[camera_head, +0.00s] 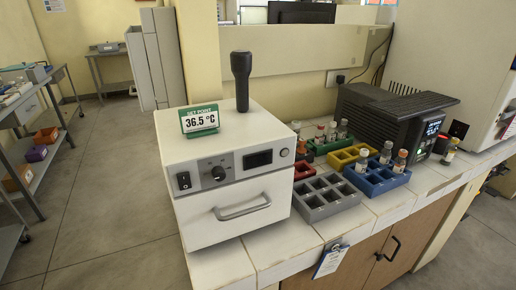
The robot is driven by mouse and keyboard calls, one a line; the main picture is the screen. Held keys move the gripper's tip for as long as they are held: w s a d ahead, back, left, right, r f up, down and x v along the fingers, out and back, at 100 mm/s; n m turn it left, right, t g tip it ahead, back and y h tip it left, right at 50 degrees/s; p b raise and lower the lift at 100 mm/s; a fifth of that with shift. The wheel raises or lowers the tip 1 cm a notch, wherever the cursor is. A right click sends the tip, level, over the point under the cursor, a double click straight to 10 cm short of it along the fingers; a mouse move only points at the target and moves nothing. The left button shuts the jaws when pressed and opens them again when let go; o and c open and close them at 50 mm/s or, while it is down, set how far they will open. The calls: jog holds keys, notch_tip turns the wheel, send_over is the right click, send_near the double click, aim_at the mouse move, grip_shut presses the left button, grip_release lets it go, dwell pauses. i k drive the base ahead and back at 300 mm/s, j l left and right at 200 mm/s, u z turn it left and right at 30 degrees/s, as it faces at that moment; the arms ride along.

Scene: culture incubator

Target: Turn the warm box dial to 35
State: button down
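The warm box (192,220) is a white box-shaped unit at the front end of the tiled bench. A small dark round dial (218,173) is on its grey front panel, between a black rocker switch (184,181) and a dark display (258,159). The dial's markings and the display's reading are too small to tell. A green-edged card (200,120) on top of the box reads "SET POINT 36.5 °C". My gripper is not in view, and nothing touches the dial.
A black upright handheld-looking object (242,80) stands on the box. Grey (326,214), blue (378,186), yellow and green racks with several vials stand to the right, near a black device (390,110). A clipboard (331,260) hangs at the bench front. Floor left of the box is clear.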

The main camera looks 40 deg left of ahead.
aim_at(218, 173)
jog(key=k+u, duration=0.15)
jog(key=u, duration=0.95)
